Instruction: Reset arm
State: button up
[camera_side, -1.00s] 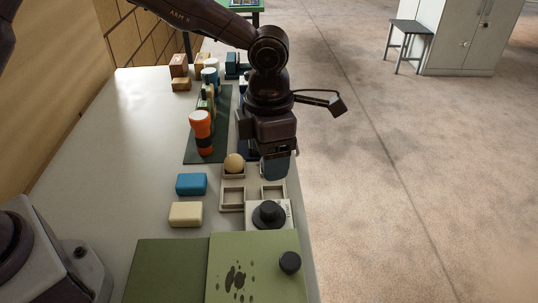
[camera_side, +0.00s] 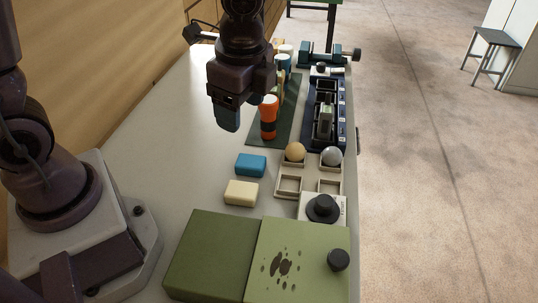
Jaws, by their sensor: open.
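My gripper (camera_side: 228,120) hangs with its fingers pointing down over the left part of the pale bench (camera_side: 187,140). It is open, and I see nothing held in it. It is above the bench, left of an orange and black flashlight (camera_side: 268,118) and up-picture from a blue block (camera_side: 251,165). The side-on angle hides the gap between its fingers.
A cream block (camera_side: 241,192) lies below the blue one. A divided tray (camera_side: 291,186) holds a tan ball (camera_side: 295,152) and a grey ball (camera_side: 332,156). A black knob (camera_side: 323,206), green box (camera_side: 300,265) and dark rack (camera_side: 318,132) line the right side.

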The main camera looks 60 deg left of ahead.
jog(key=s+a+r+n+t+h, duration=0.1)
jog(key=s+a+r+n+t, duration=0.4)
jog(key=s+r+n, duration=0.5)
jog(key=a+n, duration=0.2)
jog(key=shift+s+n+h, duration=0.2)
jog(key=shift+n+h, duration=0.1)
jog(key=shift+r, duration=0.1)
jog(key=shift+c, duration=0.3)
